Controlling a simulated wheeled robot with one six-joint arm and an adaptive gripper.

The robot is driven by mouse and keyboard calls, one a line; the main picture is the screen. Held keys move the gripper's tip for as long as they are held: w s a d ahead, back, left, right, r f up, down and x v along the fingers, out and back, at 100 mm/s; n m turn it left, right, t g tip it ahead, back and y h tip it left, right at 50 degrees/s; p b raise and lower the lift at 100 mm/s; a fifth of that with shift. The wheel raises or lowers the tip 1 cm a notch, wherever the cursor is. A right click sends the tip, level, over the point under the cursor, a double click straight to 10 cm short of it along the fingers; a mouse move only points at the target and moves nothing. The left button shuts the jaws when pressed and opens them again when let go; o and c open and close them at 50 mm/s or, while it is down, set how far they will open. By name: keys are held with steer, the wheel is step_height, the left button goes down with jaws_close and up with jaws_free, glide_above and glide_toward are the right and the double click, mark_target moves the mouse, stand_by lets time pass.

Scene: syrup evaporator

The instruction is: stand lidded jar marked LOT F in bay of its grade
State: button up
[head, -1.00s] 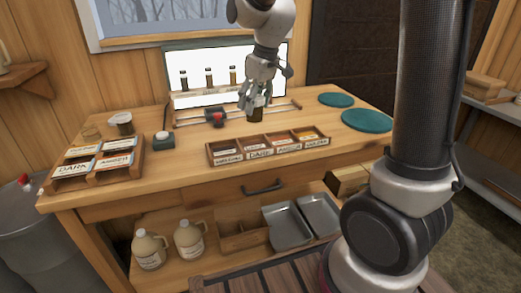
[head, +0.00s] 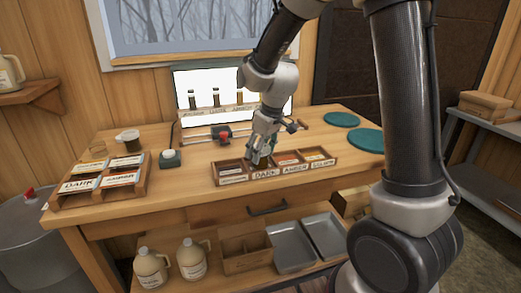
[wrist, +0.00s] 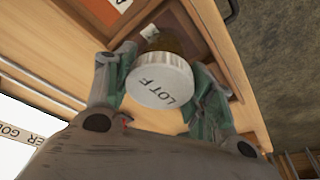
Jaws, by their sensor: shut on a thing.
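The jar shows in the wrist view as a white lid (wrist: 160,80) marked LOT F over a brown body. My gripper (wrist: 158,82) is shut on it, a green-padded finger on each side. In the head view my gripper (head: 260,155) points down at the four-bay wooden rack (head: 277,178), over the bay labelled DARK, second from left. The jar is mostly hidden there by the fingers. I cannot tell whether it touches the bay floor. The bay right of it reads AMBER; the outer labels are too small to read surely.
A lit panel (head: 275,88) with several sample bottles stands behind. A red-and-black device (head: 222,135) sits on a rail. A label tray (head: 100,182), a small dark device with a white top (head: 170,158) and an open cup (head: 130,140) are at left. Green discs (head: 365,141) lie at right.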

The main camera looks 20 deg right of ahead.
steer(key=o, duration=1.2)
steer(key=shift+o, duration=0.2)
steer(key=shift+r, duration=0.1)
steer(key=v, duration=1.1)
steer(key=s+d+r+m, duration=0.1)
steer(key=s+d, duration=0.3)
steer(key=s, duration=0.4)
steer(key=s+d+r+m+t+h, duration=0.1)
steer(key=s+d+m, duration=0.2)
steer(key=s, duration=0.5)
steer(key=s+d+r+m, duration=0.2)
steer(key=s+d, duration=0.4)
steer(key=s, duration=0.2)
steer(key=shift+m+t+h, duration=0.3)
steer(key=shift+m+h, duration=0.1)
steer(key=shift+d+r, duration=0.1)
